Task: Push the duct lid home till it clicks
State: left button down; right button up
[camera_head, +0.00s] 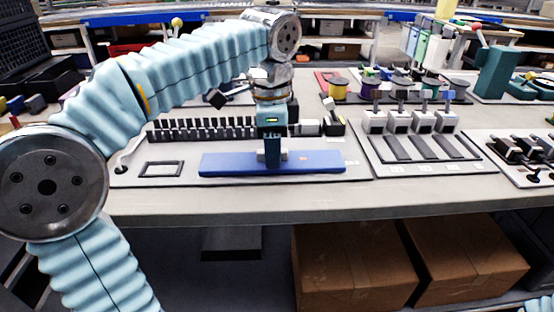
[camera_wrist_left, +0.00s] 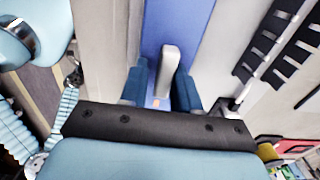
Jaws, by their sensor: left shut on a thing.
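The duct lid (camera_head: 225,164) is a long flat blue strip. It lies on the pale board in front of the slotted black duct (camera_head: 200,130), apart from it. My left gripper (camera_head: 272,157) comes down on the middle of the lid and is shut on its upright grey grip. In the left wrist view the grey grip (camera_wrist_left: 166,68) stands between the two fingers, with the blue lid (camera_wrist_left: 178,25) under it. The black duct (camera_wrist_left: 285,50) shows at the right there. Part of the duct is hidden behind my gripper in the head view. My right gripper is out of view.
A small black frame (camera_head: 162,169) lies left of the lid. A board with several grey-topped fixtures (camera_head: 420,150) stands to the right, with coloured spools (camera_head: 338,89) behind. Cardboard boxes (camera_head: 350,270) sit below the table. The table's front strip (camera_head: 250,203) is clear.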

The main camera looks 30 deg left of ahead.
pick_arm(q)
jog(key=shift+w+a+r+p, duration=0.3)
jog(key=shift+w+r+p, duration=0.05)
jog(key=shift+p, duration=1.05)
notch_tip(320, 180, up, 2)
jog(key=shift+d+r+p, duration=0.1)
jog(key=shift+r+p, duration=0.05)
jog(key=shift+p, duration=0.15)
jog(key=shift+r, duration=1.4)
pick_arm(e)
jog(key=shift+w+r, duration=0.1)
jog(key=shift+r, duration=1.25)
